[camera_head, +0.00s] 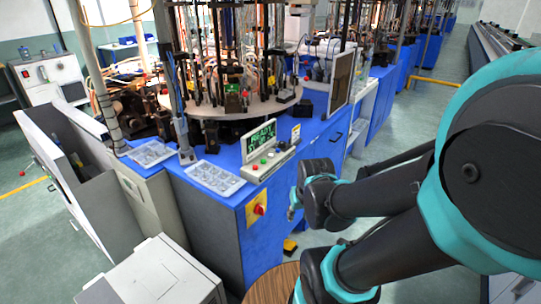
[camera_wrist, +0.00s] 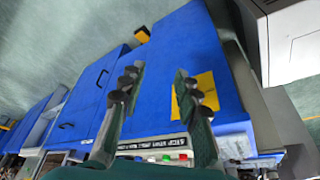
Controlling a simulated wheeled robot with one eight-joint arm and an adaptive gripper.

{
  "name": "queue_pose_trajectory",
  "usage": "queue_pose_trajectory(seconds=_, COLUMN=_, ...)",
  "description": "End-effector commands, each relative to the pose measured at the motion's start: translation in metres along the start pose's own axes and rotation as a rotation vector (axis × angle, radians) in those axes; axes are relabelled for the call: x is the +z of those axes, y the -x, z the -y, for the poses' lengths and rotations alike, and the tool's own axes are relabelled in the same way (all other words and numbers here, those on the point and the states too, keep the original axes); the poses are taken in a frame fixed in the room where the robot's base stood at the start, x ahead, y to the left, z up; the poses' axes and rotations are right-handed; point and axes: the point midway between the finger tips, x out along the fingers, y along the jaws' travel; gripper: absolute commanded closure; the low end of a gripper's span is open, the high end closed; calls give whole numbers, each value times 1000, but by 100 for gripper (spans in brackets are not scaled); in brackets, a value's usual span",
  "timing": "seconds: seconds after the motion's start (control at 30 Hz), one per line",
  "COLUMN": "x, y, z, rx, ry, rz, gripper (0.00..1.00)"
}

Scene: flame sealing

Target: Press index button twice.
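The control panel (camera_head: 268,163) stands on the front corner of the blue machine bench, with a small green-lit display (camera_head: 262,136) above it. A row of small coloured buttons (camera_head: 264,161) runs along the panel, red and green among them. Labels are too small to read, so I cannot tell which is the index button. In the wrist view the button row (camera_wrist: 165,158) shows at the bottom, beyond my fingers. My gripper (camera_wrist: 152,90) is open and empty, its two dark fingers well apart. In the head view its fingers are not clearly visible; my wrist is right of the panel.
A red rotary switch on a yellow plate (camera_head: 257,208) sits on the bench front below the panel; the plate also shows in the wrist view (camera_wrist: 206,90). Clear trays (camera_head: 214,178) lie left of the panel. A monitor (camera_head: 341,82) stands behind. A white box (camera_head: 160,275) is at front left.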

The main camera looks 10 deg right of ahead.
Motion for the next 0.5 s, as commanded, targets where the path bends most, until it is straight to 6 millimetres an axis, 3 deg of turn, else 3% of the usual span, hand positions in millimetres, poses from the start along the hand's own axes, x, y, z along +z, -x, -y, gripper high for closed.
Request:
queue_pose_trajectory(seconds=0.03, x=0, y=0, z=0, rx=0, ry=0, rz=0, gripper=77)
queue_pose_trajectory(seconds=0.2, x=0, y=0, z=0, rx=0, ry=0, rz=0, gripper=98)
queue_pose_trajectory(seconds=0.5, x=0, y=0, z=0, rx=0, ry=0, rz=0, gripper=100)
